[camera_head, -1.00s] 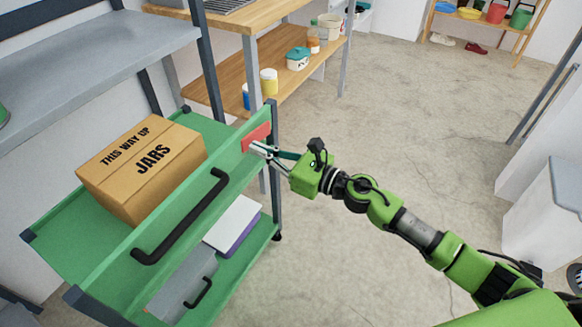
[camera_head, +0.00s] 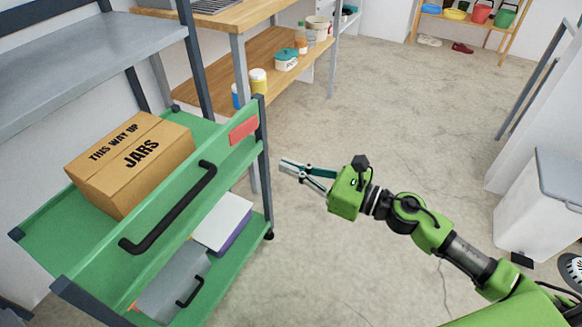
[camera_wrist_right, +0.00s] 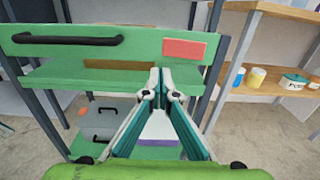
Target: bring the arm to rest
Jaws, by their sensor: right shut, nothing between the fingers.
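My right arm, green and black, comes in from the lower right in the head view. Its right gripper (camera_head: 284,167) is shut and empty, held in free air just right of the green cart. The gripper's fingertips (camera_wrist_right: 160,72) meet in the right wrist view, in front of the cart. The green cart (camera_head: 92,268) stands at the left with a black handle (camera_head: 170,208) and a red label (camera_head: 243,129) on its near side. The fingertips are apart from the label. My left gripper is not in view.
A cardboard box (camera_head: 130,160) marked JARS sits on the cart's upper tray. A grey case (camera_head: 172,285) and a white and purple item (camera_head: 222,222) lie on its lower shelf. A wooden shelf (camera_head: 285,78) stands behind. A white bin (camera_head: 540,215) is at right. Middle floor is clear.

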